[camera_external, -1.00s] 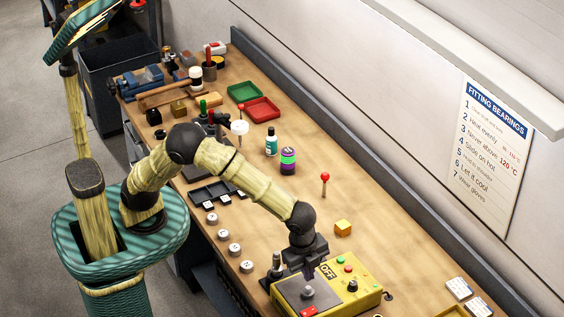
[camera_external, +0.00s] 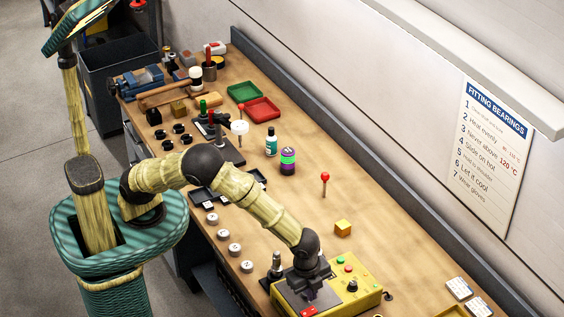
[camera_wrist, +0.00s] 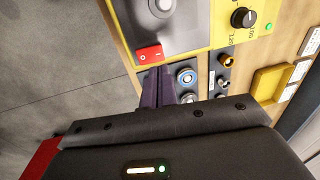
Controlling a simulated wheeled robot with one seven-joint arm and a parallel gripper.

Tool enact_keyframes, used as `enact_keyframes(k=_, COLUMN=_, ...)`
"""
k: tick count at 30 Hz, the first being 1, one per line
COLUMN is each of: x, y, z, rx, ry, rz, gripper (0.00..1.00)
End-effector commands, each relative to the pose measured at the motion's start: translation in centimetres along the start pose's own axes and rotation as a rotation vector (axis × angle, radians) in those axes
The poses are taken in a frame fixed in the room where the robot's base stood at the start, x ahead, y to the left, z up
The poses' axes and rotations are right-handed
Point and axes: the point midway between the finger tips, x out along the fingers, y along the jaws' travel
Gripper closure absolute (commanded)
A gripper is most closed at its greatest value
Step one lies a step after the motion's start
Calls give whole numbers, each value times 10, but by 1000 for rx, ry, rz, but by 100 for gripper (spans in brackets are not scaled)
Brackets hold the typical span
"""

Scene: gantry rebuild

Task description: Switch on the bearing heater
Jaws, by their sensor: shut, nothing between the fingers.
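The bearing heater is a yellow box (camera_external: 367,293) at the near end of the bench, with a grey plate on top. Its red rocker switch (camera_external: 309,311) is at the front edge; in the wrist view the red switch (camera_wrist: 149,54) shows its 0 and I marks. I cannot tell which side is pressed in. My gripper (camera_external: 311,297) is low over the heater, close to the switch. In the wrist view my gripper (camera_wrist: 153,70) is shut and empty, its fingertips right at the switch's edge; contact is unclear. The heater's display is hidden behind my gripper.
A dial knob (camera_wrist: 243,17) and a green button (camera_wrist: 268,27) are on the heater's panel. A yellow cube (camera_external: 343,228) and a red-topped lever (camera_external: 325,180) stand beyond it. Several labelled grey pieces lie along the bench's front edge. White cards (camera_external: 459,288) lie right.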

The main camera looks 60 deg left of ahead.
Motion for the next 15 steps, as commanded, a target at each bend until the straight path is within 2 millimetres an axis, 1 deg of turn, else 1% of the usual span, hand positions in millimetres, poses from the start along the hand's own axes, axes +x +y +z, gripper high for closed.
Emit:
enact_keyframes(k=2, x=12, y=0, z=1, rx=0, ry=-5, rz=1, gripper=100)
enact_keyframes(k=9, x=41, y=0, z=0, rx=0, ry=-2, rz=1, gripper=100)
enact_keyframes(k=15, x=50, y=0, z=0, rx=0, ry=1, rz=0, gripper=100)
